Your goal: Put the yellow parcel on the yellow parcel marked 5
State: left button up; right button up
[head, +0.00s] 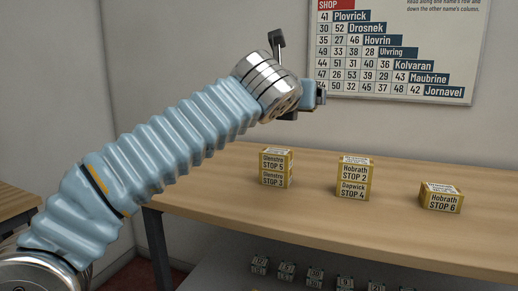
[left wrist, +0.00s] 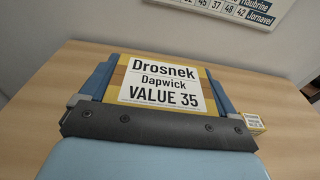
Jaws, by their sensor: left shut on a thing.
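My left gripper (head: 308,95) is raised above the counter, near the wall chart, and is shut on a yellow parcel (left wrist: 190,82). In the left wrist view the parcel lies between the blue fingers, its white label reading Drosnek, Dapwick, VALUE 35. In the head view my gripper and arm hide it. The yellow parcel marked STOP 5 (head: 275,161) rests on a parcel marked STOP 3 (head: 275,179), below and left of the gripper in the picture. My right gripper is not in view.
Parcel STOP 2 (head: 355,172) sits on parcel STOP 4 (head: 353,191). Parcel STOP 6 (head: 440,201) stands alone at the right. The wooden counter (head: 225,185) is clear between the stacks. A chart (head: 400,50) of names and numbers hangs behind. Small labelled boxes (head: 315,276) stand below the counter.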

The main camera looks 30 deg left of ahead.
pick_arm(q)
send_over(279, 149)
jog(key=s+d, duration=0.3)
jog(key=s, duration=0.1)
notch_tip(279, 149, down, 4)
jog(key=w+f, duration=0.1)
jog(key=w+a+f, duration=0.1)
jog(key=a+f, duration=0.1)
jog(key=f, duration=0.1)
jog(key=shift+w+b, duration=0.4)
jog(key=shift+w+a+f, duration=0.1)
jog(key=shift+w+f, duration=0.05)
jog(key=shift+f, duration=0.05)
jog(key=f+b, duration=0.1)
jog(key=f, duration=0.2)
jog(key=a+f+b, duration=0.1)
jog(key=shift+w+f+b, duration=0.2)
jog(key=shift+w+b, duration=0.1)
jog(key=shift+w, duration=0.1)
jog(key=shift+d+f, duration=0.1)
